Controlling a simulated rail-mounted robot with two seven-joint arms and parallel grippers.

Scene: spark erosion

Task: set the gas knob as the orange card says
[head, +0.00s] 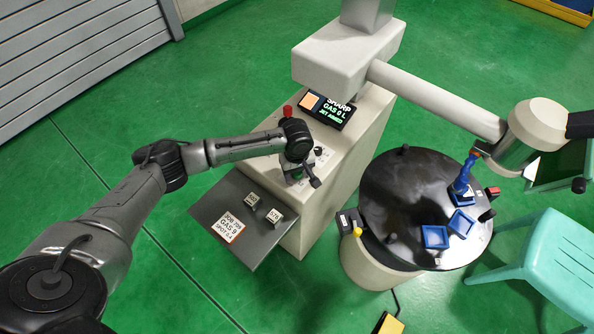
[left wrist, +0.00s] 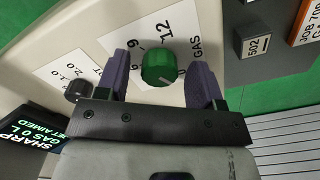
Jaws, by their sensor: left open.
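The green gas knob (left wrist: 158,68) sits on a white dial plate marked 6, 9, 12 and GAS. Its pale pointer line aims toward the lower right in the left wrist view. My left gripper (left wrist: 160,62) is open, with one purple finger on each side of the knob; contact cannot be told. The orange-edged card (head: 229,228) lies on the grey shelf and reads GAS 9. The display (head: 326,109) reads SHARP, GAS 0 L, JET AIMED.
A black knob (left wrist: 78,90) on another scale is beside the gas dial. Two small numbered blocks sit on the grey shelf (head: 208,205). A red knob (head: 288,110) stands near my wrist. A round black table (head: 395,190) with blue trays is at right.

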